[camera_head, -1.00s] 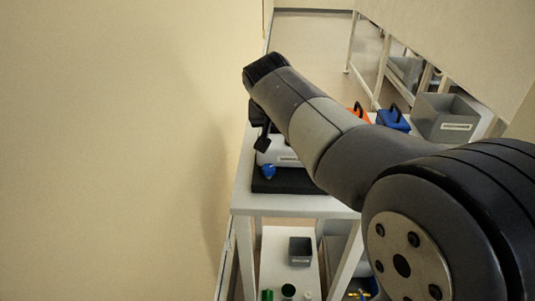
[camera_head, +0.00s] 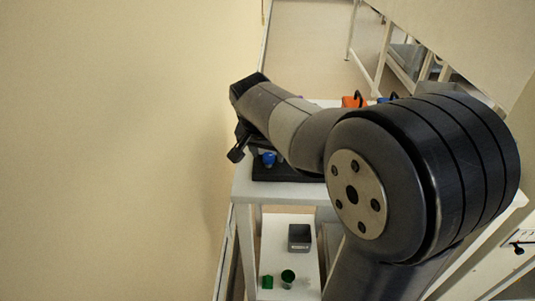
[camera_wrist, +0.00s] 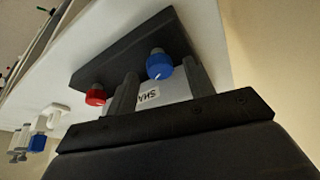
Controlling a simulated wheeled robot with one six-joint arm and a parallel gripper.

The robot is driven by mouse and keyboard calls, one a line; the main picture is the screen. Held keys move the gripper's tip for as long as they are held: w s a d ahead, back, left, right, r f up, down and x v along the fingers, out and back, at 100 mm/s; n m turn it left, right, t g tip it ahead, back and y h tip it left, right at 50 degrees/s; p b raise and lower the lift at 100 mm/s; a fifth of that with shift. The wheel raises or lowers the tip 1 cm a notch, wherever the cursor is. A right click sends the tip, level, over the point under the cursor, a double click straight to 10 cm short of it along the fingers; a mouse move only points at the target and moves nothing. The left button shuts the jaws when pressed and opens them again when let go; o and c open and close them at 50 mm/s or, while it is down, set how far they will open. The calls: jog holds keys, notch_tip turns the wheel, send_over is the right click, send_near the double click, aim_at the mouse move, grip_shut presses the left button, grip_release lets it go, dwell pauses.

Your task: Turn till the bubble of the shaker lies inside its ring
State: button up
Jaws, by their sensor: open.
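The shaker has a dark flat base (camera_head: 290,172) and stands on the white table; my arm hides much of it. Its blue knob (camera_head: 268,159) faces the near side. In the wrist view the blue knob (camera_wrist: 159,66) and a red knob (camera_wrist: 96,96) sit along the dark base (camera_wrist: 120,45), tilted in the picture. A white label reading "SHA" (camera_wrist: 148,96) shows between my fingers. My gripper (camera_wrist: 160,72) is open, with its fingers on either side of the blue knob in the picture; contact cannot be told. The bubble and ring are not visible.
A plain wall (camera_head: 110,150) runs close on the left. Orange (camera_head: 354,101) and blue (camera_head: 388,99) items stand farther back on the table. The lower shelf holds a grey bin (camera_head: 299,237) and green containers (camera_head: 288,278). Bare floor (camera_head: 310,45) lies beyond.

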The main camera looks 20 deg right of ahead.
jog(key=shift+w+d+f, duration=0.15)
jog(key=shift+f, duration=0.35)
jog(key=c, duration=1)
jog(key=shift+r+n, duration=0.1)
jog(key=shift+n, duration=0.2)
jog(key=shift+d+n+t+y+p, duration=0.1)
jog(key=shift+n+t+y+p, duration=0.3)
jog(key=shift+n, duration=0.9)
